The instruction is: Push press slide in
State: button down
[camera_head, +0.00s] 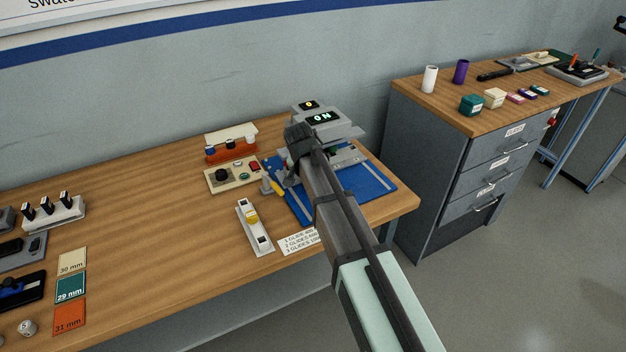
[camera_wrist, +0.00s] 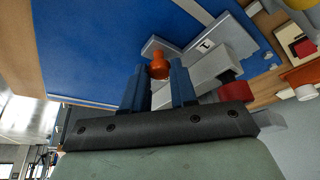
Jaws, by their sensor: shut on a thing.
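The grey press (camera_head: 345,131) stands at the back of a blue base plate (camera_head: 372,182), with a lit display reading "ON". In the wrist view my gripper (camera_wrist: 159,74) has its two blue fingers on either side of an orange knob (camera_wrist: 158,66) and is shut on it. The knob sits beside a grey metal block (camera_wrist: 212,62) carrying a small label that seems to read "1". The fingers are over the blue plate. In the head view my arm hides the fingertips, the knob and part of the press. How far in the slide sits cannot be told.
Left of the plate are a control box (camera_head: 232,175) with a black knob and red button, and a white fixture (camera_head: 254,227). A printed card (camera_head: 298,241) lies near the table's front edge. A grey drawer cabinet (camera_head: 470,170) stands to the right.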

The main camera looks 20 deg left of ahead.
jog(key=shift+w+a, duration=0.2)
jog(key=c, duration=1.2)
grip_release()
jog(key=o, duration=0.3)
jog(key=shift+s+r, duration=0.1)
jog(key=shift+s, duration=0.05)
jog(key=v, duration=1.3)
jog(key=shift+r, duration=0.25)
jog(key=shift+s, duration=0.1)
